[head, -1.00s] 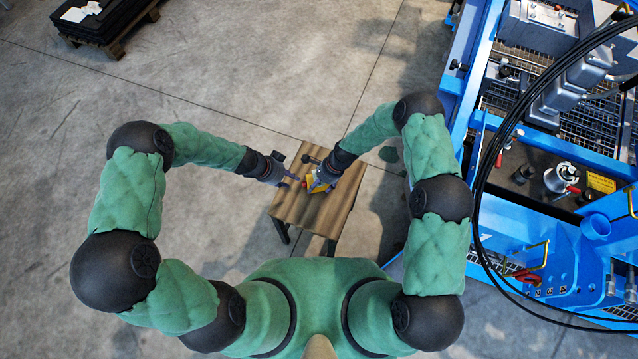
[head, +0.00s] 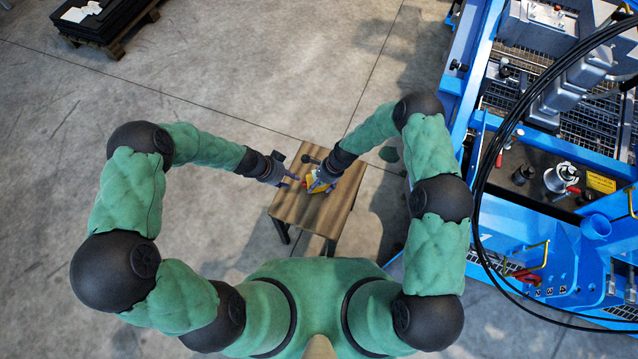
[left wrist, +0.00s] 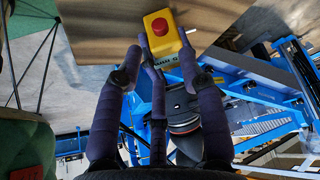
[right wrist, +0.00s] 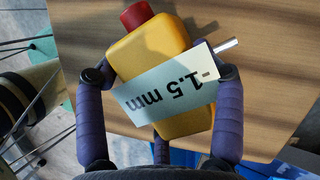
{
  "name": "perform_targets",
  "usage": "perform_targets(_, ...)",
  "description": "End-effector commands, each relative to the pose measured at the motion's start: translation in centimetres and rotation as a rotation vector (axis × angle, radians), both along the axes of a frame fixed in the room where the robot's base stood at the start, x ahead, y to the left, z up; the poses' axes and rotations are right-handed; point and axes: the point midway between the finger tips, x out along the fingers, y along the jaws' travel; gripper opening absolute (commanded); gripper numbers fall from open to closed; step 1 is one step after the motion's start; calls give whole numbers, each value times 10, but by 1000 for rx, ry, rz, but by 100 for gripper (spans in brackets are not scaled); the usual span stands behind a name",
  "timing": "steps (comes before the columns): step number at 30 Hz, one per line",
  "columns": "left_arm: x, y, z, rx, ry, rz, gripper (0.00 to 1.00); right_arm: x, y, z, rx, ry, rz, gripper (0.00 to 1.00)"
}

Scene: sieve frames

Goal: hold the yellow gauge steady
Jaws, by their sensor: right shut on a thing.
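The yellow gauge (right wrist: 150,50) is a yellow box with a red round button on one end and a white label reading "-1.5 mm" in the right wrist view. My right gripper (right wrist: 165,75) is shut on it, one finger at each side, and holds it over the small wooden table. The gauge also shows in the left wrist view (left wrist: 160,48), button toward the camera, beyond my left fingers. My left gripper (head: 291,182) is open and empty, just left of the gauge in the head view. The gauge is partly hidden by my right gripper there.
The small wooden table (head: 312,212) stands under both grippers, its front part bare. A dark knob-like item (head: 308,159) shows near its back edge. A blue machine frame (head: 520,210) with black cables stands at the right. A pallet (head: 118,42) lies far left.

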Motion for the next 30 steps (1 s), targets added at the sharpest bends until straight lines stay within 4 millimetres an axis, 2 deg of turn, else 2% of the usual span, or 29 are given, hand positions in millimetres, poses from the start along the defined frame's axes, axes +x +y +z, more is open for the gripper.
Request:
perform_targets(2, 0, 0, 0, 0, 0, 0, 36, -3, 1, -2, 0, 6, 2, 10)
perform_targets(3, 0, 0, 0, 0, 0, 0, 25, -3, 1, -2, 0, 6, 2, 10)
perform_targets(6, 0, 0, 0, 0, 0, 0, 0, -3, 0, -2, 0, 6, 2, 10)
perform_targets(30, 0, 0, 0, 0, 0, 0, 0, -4, 1, -2, 0, 8, 3, 10)
